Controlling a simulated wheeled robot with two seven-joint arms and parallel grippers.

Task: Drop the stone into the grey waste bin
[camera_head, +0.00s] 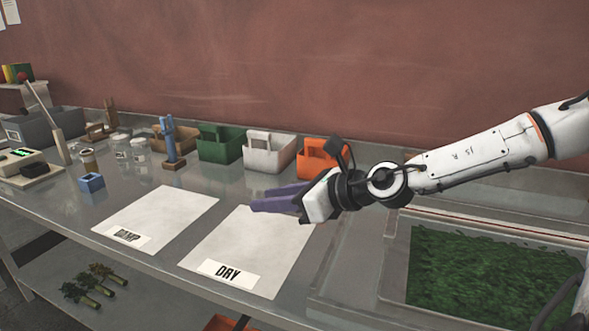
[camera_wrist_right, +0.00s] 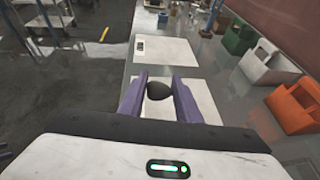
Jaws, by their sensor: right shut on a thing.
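My right gripper (camera_head: 254,202) reaches in from the right, its purple fingers above the DRY sheet. In the right wrist view, the gripper (camera_wrist_right: 158,88) is shut on a dark rounded stone (camera_wrist_right: 159,91), held between the two fingers. The stone is hidden in the head view. A grey open-topped bin (camera_head: 62,122) with a white label stands at the far left back of the bench; whether it is the waste bin I cannot tell.
White sheets marked DAMP (camera_head: 165,214) and DRY (camera_head: 250,243) lie on the bench. Green (camera_head: 220,146), white (camera_head: 268,153) and orange (camera_head: 318,160) caddies line the back. A blue stand (camera_head: 168,140), jars (camera_head: 122,148) and scale (camera_head: 28,167) stand left. A green-filled tray (camera_head: 480,265) is right.

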